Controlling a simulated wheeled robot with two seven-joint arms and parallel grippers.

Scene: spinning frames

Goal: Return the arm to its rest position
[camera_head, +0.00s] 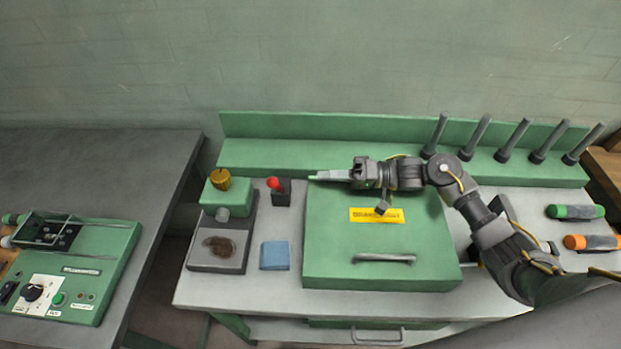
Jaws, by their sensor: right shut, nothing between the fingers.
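My right arm comes in from the lower right and reaches across the workbench. My right gripper (330,175) points left, above the back edge of the green box (325,250) with a yellow label and a grey handle. Its fingers are together and hold nothing. Whether it touches the box cannot be told. My left gripper does not show in this view.
Left of the box stand a small green machine (228,197), a red-knobbed switch (275,187) and a blue block (274,255). Several grey pegs (515,139) rise at the back right. Green (575,212) and orange (592,242) spools lie at right. A control panel (85,262) is on the left table.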

